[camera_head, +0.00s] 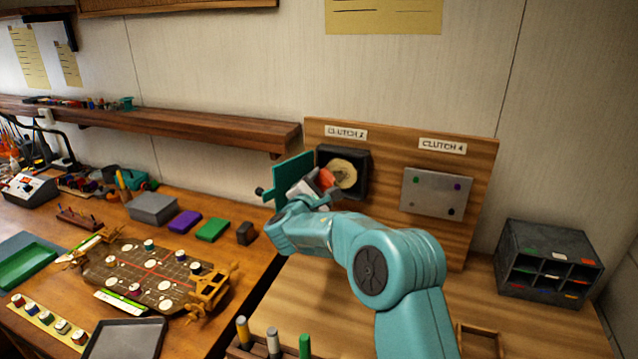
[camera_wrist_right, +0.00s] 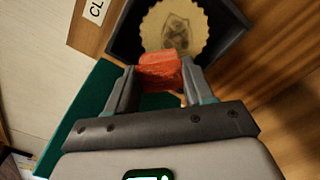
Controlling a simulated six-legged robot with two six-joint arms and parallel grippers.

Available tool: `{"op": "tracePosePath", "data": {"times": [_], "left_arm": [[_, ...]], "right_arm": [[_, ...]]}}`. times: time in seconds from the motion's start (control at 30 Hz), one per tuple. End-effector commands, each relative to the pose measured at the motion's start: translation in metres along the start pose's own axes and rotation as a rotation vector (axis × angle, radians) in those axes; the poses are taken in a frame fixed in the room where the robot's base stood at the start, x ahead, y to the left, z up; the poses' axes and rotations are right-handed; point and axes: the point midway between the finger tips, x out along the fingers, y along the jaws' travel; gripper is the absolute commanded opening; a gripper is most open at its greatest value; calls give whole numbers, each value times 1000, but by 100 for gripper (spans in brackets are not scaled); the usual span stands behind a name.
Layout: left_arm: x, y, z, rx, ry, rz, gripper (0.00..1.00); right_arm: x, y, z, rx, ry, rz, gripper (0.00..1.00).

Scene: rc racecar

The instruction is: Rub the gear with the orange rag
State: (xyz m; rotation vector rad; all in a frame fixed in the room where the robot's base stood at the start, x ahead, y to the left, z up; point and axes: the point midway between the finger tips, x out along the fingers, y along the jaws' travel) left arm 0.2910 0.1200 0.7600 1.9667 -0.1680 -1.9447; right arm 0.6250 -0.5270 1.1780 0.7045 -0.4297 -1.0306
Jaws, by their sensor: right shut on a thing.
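The gear (camera_head: 343,174) is a pale yellow toothed disc inside a dark square housing (camera_head: 362,158) on the upright wooden board, under the left clutch label. It also shows in the right wrist view (camera_wrist_right: 174,27), with a dark pattern at its centre. My right gripper (camera_head: 318,183) is shut on the orange rag (camera_head: 327,179), which looks bunched between the fingers in the right wrist view (camera_wrist_right: 161,72). The rag is right at the lower edge of the gear; I cannot tell for sure whether they touch. My left gripper is not in view.
A green panel (camera_head: 289,177) stands open at the housing's left, close to my right gripper. A metal plate (camera_head: 436,193) is on the board's right half. A grey compartment organizer (camera_head: 548,262) stands at right. Upright coloured cylinders (camera_head: 273,342) stand at the front.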

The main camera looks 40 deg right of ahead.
Motion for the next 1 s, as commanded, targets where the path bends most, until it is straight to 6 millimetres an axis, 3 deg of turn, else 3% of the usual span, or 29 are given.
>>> {"op": "tracePosePath", "data": {"times": [1.0], "left_arm": [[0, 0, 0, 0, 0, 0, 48]], "right_arm": [[12, 0, 0, 1, -1, 0, 28]]}}
